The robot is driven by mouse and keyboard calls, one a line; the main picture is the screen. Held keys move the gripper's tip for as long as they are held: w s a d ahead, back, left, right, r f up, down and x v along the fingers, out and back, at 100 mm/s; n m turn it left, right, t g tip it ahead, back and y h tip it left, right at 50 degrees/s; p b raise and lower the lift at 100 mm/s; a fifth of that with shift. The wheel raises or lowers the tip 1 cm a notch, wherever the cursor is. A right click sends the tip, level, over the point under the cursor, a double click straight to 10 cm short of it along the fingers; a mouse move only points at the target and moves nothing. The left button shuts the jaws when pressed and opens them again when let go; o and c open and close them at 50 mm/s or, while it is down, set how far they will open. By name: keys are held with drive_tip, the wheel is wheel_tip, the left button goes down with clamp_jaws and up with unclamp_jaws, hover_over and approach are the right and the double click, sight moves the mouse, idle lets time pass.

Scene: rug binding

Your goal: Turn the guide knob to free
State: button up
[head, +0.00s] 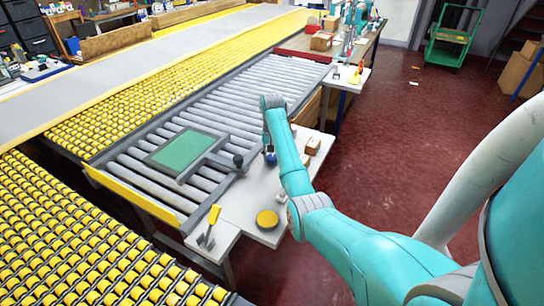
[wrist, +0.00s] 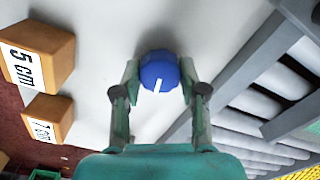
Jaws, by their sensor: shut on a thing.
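The guide knob is a round blue knob (wrist: 159,68) with a white pointer line. It stands on the pale side table and also shows in the head view (head: 271,158), partly hidden by my arm. In the wrist view the white line runs from the knob's middle toward my gripper, slightly left of straight down. My gripper (wrist: 160,78) is shut on the knob, with one finger against its left side and one against its right. No position marks or words around the knob are readable.
Two tan blocks stand left of the knob in the wrist view, one marked 5 cm (wrist: 36,52), the other (wrist: 46,118) less clear. A yellow disc (head: 267,219) lies on the side table (head: 240,197).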

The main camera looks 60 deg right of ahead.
drive_tip(key=shift+m, duration=1.1)
drive_tip(key=o, duration=1.1)
drive_tip(key=shift+o, duration=0.2)
